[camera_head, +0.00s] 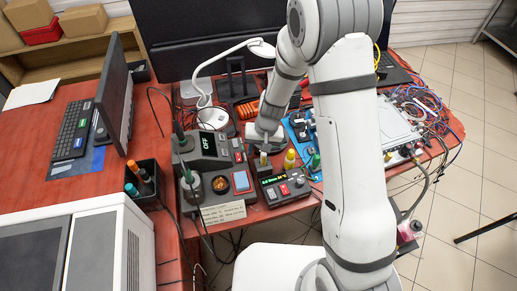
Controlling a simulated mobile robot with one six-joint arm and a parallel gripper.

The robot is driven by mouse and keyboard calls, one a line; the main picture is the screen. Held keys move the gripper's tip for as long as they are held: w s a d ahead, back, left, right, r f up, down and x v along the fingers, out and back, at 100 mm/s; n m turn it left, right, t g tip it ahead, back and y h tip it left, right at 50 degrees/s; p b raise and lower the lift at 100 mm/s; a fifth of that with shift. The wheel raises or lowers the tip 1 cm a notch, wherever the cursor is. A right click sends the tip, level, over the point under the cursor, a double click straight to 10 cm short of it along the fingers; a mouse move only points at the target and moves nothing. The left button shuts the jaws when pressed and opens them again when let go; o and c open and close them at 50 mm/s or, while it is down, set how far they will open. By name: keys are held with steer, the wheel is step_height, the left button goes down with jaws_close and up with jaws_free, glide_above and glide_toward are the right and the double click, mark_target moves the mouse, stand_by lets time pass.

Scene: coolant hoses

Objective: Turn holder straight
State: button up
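My gripper (263,151) points down over the front middle of the red bench (292,205). It is small and partly hidden by my wrist, so I cannot tell whether its fingers are open or shut. A small dark block with a yellowish top (263,166) stands right below it; I cannot tell whether they touch. I cannot tell for sure which thing is the holder, or which way it is turned. Yellow (289,160) and green (315,162) capped pieces stand just to the right, partly beside my forearm.
A control box with an "OFF" display (207,146) stands left of my gripper. A smaller box with a red button (284,189) is in front. A white desk lamp (205,100) stands behind. Cables and a silver case (385,122) crowd the right. A monitor (115,95) stands left.

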jaws_close()
stand_by(0.3)
steer(key=shift+d+f+n+b, duration=0.3)
steer(key=shift+n+b, duration=0.1)
steer(key=shift+b, duration=0.55)
steer(key=shift+s+d+n+b, duration=0.15)
steer(key=shift+d+n+b, duration=0.1)
steer(key=shift+n+b, duration=0.25)
steer(key=shift+s+d+r+n+g+b, duration=0.15)
steer(key=shift+d+r+n+g+b, duration=0.15)
steer(key=shift+d+n+b, duration=0.25)
steer(key=shift+o, duration=0.6)
jaws_free()
